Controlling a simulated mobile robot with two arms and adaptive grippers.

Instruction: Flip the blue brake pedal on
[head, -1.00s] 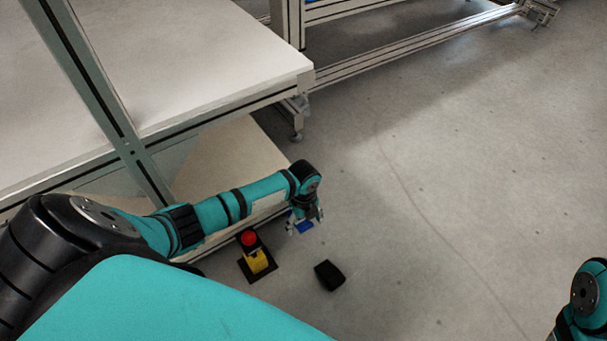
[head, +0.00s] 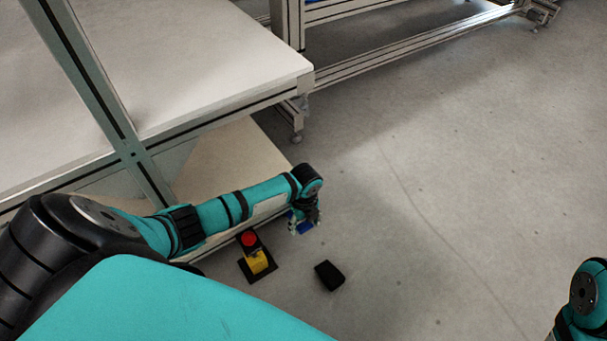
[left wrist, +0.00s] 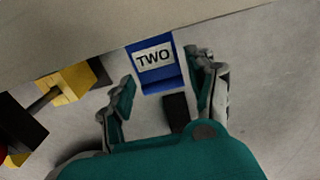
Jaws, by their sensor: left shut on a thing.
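The blue brake pedal (left wrist: 158,68) carries a white label reading "TWO" in the left wrist view. In the head view only a small blue patch of the pedal (head: 306,228) shows under my left gripper (head: 304,221). In the left wrist view the fingers of my left gripper (left wrist: 163,88) stand on either side of the pedal, shut on it. The exact contact at the fingertips is hard to see. Part of my right arm shows at the right edge of the head view; its gripper is out of view.
A red button on a yellow and black stand (head: 256,261) is on the floor left of the pedal. A black block (head: 329,275) lies to the right. A white-topped table (head: 220,60) with a lower shelf (head: 225,160) stands behind. The floor at right is clear.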

